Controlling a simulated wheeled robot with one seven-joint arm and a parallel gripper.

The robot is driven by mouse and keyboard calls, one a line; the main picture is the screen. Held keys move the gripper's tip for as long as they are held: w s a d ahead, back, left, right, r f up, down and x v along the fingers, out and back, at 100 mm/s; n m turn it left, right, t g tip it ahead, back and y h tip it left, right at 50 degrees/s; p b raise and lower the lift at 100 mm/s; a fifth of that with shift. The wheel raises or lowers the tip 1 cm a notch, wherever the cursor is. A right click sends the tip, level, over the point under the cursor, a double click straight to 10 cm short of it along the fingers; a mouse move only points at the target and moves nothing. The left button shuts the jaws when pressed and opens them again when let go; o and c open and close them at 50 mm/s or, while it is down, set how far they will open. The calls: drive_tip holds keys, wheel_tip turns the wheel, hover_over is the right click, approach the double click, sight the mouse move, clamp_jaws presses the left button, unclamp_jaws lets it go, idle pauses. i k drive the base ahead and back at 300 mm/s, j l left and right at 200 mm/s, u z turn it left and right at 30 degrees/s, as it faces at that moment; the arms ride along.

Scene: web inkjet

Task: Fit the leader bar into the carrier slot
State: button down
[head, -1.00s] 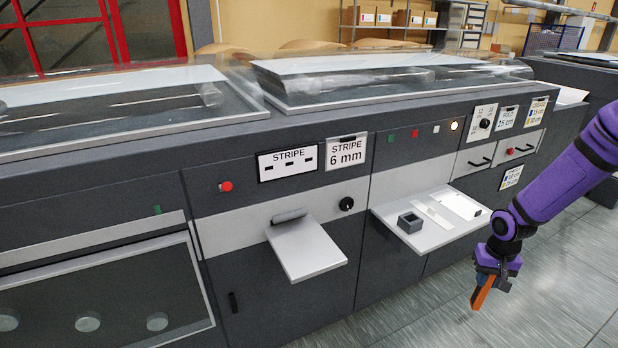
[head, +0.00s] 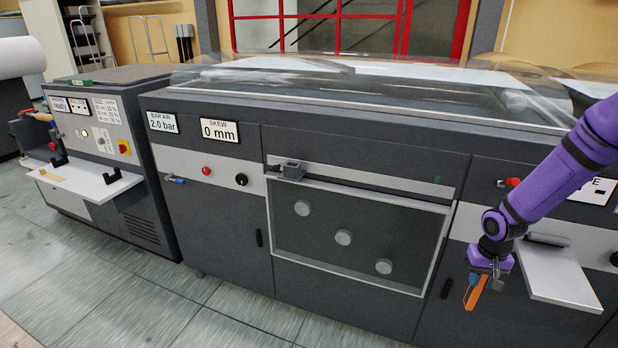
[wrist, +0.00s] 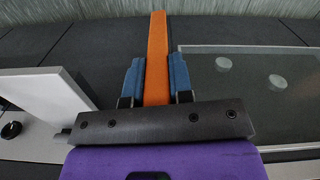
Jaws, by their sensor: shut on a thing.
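An orange bar, likely the leader bar (head: 474,292), hangs slanting downward from my gripper (head: 482,274). In the wrist view the bar (wrist: 157,50) runs straight out between the two blue fingers of my gripper (wrist: 157,80), which are shut on it. A small grey block (head: 288,169) sits at the upper left corner of the dark window panel, on its top rail. It may be the carrier; I cannot make out a slot in it. My gripper is well to the right of this block and lower in the picture.
A light shelf (head: 557,275) juts out just right of my gripper. The dark window panel (head: 350,235) with round knobs lies left of it. Left are a "SKEW 0 mm" sign (head: 219,131) and a machine with an outfeed shelf (head: 85,182). The floor in front is clear.

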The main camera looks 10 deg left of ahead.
sight(292, 175)
drive_tip(key=l+u, duration=0.1)
drive_tip(key=u, duration=0.3)
drive_tip(key=l+u, duration=0.1)
drive_tip(key=u, duration=0.3)
drive_tip(key=l+u, duration=0.1)
drive_tip(key=u, duration=0.3)
drive_tip(key=l+u, duration=0.1)
drive_tip(key=u, duration=0.3)
drive_tip(key=k+l, duration=0.1)
drive_tip(key=l, duration=0.35)
drive_tip(key=k+l, duration=0.1)
drive_tip(key=l, duration=0.3)
drive_tip(key=k+l, duration=0.1)
drive_tip(key=l, duration=0.35)
drive_tip(key=k+l+u, duration=0.1)
drive_tip(key=l, duration=0.3)
drive_tip(key=k+l, duration=0.1)
drive_tip(key=l, duration=0.35)
